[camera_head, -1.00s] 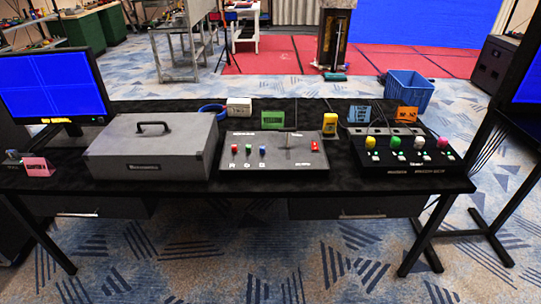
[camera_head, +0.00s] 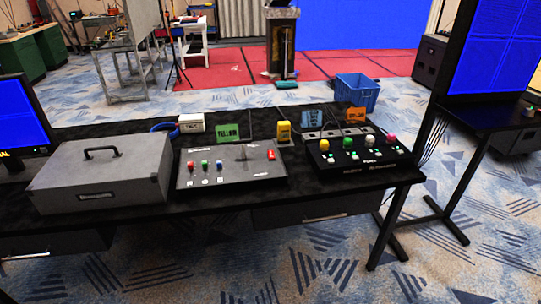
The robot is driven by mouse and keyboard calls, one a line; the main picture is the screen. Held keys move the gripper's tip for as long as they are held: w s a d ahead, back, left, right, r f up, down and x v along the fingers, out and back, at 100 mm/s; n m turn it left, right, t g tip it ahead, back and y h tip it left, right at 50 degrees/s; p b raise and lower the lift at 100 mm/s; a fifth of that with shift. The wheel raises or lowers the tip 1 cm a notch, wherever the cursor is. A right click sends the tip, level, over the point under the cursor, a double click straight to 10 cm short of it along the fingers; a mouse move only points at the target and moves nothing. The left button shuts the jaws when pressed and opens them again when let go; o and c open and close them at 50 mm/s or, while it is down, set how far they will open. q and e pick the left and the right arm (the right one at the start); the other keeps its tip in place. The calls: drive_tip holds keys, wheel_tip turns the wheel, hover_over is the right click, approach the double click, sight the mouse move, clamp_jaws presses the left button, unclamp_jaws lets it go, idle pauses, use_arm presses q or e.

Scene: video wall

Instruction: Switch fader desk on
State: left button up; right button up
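No label I can read says which unit is the fader desk. I cannot tell whether either one is powered. Neither of my grippers is in view.
A grey case with a handle (camera_head: 100,172) fills the left of the black table (camera_head: 130,218). A yellow object (camera_head: 283,131), several cards and small boxes stand behind the consoles. Screens flank the table. A blue bin (camera_head: 356,92) stands behind it. Patterned floor lies open in front.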

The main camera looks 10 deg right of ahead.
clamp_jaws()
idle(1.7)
